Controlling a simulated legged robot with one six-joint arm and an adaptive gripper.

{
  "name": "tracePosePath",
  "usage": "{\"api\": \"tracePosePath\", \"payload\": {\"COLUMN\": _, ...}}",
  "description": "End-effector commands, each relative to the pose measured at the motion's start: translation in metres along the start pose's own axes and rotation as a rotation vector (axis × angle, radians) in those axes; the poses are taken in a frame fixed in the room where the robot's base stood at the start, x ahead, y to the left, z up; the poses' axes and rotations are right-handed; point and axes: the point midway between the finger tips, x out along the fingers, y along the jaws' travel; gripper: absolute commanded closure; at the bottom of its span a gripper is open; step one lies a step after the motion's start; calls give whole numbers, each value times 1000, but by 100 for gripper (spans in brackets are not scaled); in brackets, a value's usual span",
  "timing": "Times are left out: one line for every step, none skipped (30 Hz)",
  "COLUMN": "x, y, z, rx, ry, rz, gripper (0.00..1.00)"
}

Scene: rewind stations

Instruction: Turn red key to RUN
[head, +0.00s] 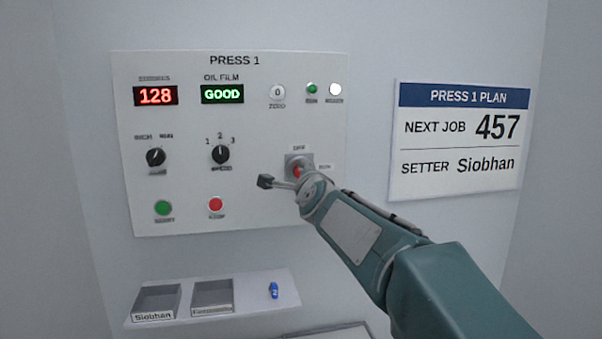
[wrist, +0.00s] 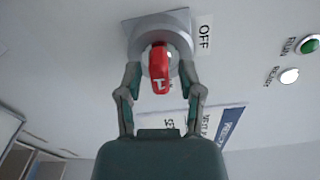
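The red key (wrist: 160,72) sits in a round grey collar on a square plate (wrist: 184,24). The key carries a pale mark on its lower end. In the head view the key (head: 297,171) is a small red patch, partly covered by my arm. My gripper (wrist: 163,85) is open, with one finger on each side of the key and gaps showing between fingers and key. The OFF label (wrist: 204,37) is beside the plate. The RUN label (head: 325,167) is right of the key in the head view.
The PRESS 1 panel (head: 258,130) has two black knobs, green and red buttons, lamps and displays reading 128 and GOOD. A plan sign (head: 460,187) hangs to the right. Below, a shelf (head: 250,302) bears two trays and a small blue item (head: 273,290).

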Motion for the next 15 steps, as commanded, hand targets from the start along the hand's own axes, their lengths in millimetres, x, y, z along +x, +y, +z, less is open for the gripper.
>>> {"api": "tracePosePath", "payload": {"x": 0, "y": 0, "z": 0, "rx": -1, "ry": 0, "rz": 0, "gripper": 39}}
{"api": "tracePosePath", "payload": {"x": 0, "y": 0, "z": 0, "rx": -2, "ry": 0, "rz": 0, "gripper": 39}}
{"api": "tracePosePath", "payload": {"x": 0, "y": 0, "z": 0, "rx": -2, "ry": 0, "rz": 0, "gripper": 39}}
{"api": "tracePosePath", "payload": {"x": 0, "y": 0, "z": 0, "rx": -3, "ry": 0, "rz": 0, "gripper": 39}}
{"api": "tracePosePath", "payload": {"x": 0, "y": 0, "z": 0, "rx": -3, "ry": 1, "rz": 0, "gripper": 39}}
{"api": "tracePosePath", "payload": {"x": 0, "y": 0, "z": 0, "rx": -3, "ry": 1, "rz": 0, "gripper": 39}}
{"api": "tracePosePath", "payload": {"x": 0, "y": 0, "z": 0, "rx": -4, "ry": 1, "rz": -1, "gripper": 39}}
{"api": "tracePosePath", "payload": {"x": 0, "y": 0, "z": 0, "rx": -4, "ry": 1, "rz": -1, "gripper": 39}}
{"api": "tracePosePath", "payload": {"x": 0, "y": 0, "z": 0, "rx": -4, "ry": 1, "rz": 0, "gripper": 39}}
{"api": "tracePosePath", "payload": {"x": -1, "y": 0, "z": -1, "rx": -4, "ry": 1, "rz": 0, "gripper": 39}}
{"api": "tracePosePath", "payload": {"x": -2, "y": 0, "z": -1, "rx": -4, "ry": 1, "rz": 0, "gripper": 39}}
{"api": "tracePosePath", "payload": {"x": -4, "y": -1, "z": -1, "rx": -4, "ry": 1, "rz": -1, "gripper": 39}}
{"api": "tracePosePath", "payload": {"x": -6, "y": -1, "z": -1, "rx": -4, "ry": 1, "rz": -1, "gripper": 39}}
{"api": "tracePosePath", "payload": {"x": -9, "y": -2, "z": 0, "rx": -5, "ry": 1, "rz": -2, "gripper": 39}}
{"api": "tracePosePath", "payload": {"x": -14, "y": -2, "z": 0, "rx": -5, "ry": 1, "rz": -1, "gripper": 39}}
